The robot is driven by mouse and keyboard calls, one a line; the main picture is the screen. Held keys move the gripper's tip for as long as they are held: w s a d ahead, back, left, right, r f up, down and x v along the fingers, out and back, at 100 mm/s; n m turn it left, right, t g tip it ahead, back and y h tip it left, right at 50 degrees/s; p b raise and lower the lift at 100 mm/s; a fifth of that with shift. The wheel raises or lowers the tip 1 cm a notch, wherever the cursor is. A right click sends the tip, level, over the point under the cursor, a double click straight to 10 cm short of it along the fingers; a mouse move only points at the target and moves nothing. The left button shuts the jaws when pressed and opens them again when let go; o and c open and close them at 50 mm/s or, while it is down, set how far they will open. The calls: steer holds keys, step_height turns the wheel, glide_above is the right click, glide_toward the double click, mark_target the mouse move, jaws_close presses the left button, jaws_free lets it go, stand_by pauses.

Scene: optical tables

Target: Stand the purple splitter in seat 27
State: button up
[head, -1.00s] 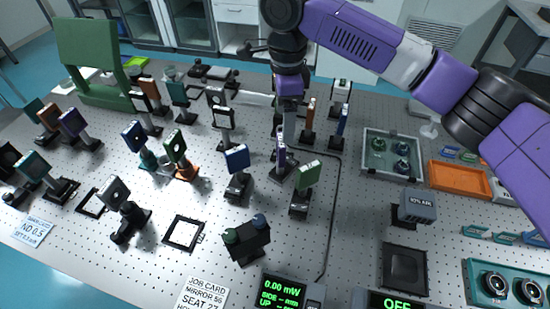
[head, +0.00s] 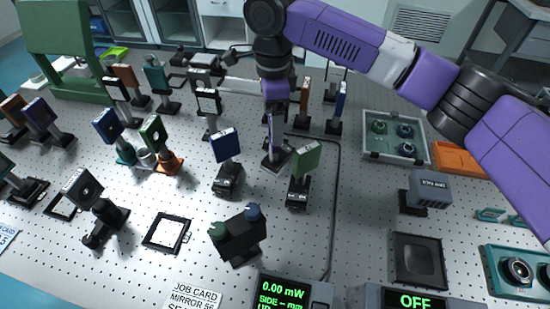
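A slim purple optic (head: 271,122) on a dark post and base stands in the middle of the table, seen nearly edge-on. My gripper (head: 275,98) is directly above it, pointing down, with its lower end at or just over the optic's top. The fingers are too small and overlapped to show whether they grip it. Another purple-faced optic (head: 40,116) stands at the far left. An empty black square frame seat (head: 153,241) lies at the front, and a second one (head: 57,208) lies further left. No seat number is legible on them.
A green optic (head: 306,158) and a blue optic (head: 225,146) stand close on either side of my gripper. A dark block with two knobs (head: 239,238) stands in front. A cable (head: 338,205) runs along the right. Bare table lies around the front seat.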

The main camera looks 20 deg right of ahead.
steer(key=shift+s+d+f+p, duration=0.1)
steer(key=shift+d+f+p, duration=0.1)
steer(key=shift+f, duration=1.5)
steer(key=shift+d+f+p, duration=0.1)
steer(key=shift+f+p, duration=0.1)
steer(key=shift+f, duration=1.5)
steer(key=shift+r, duration=0.1)
jaws_close()
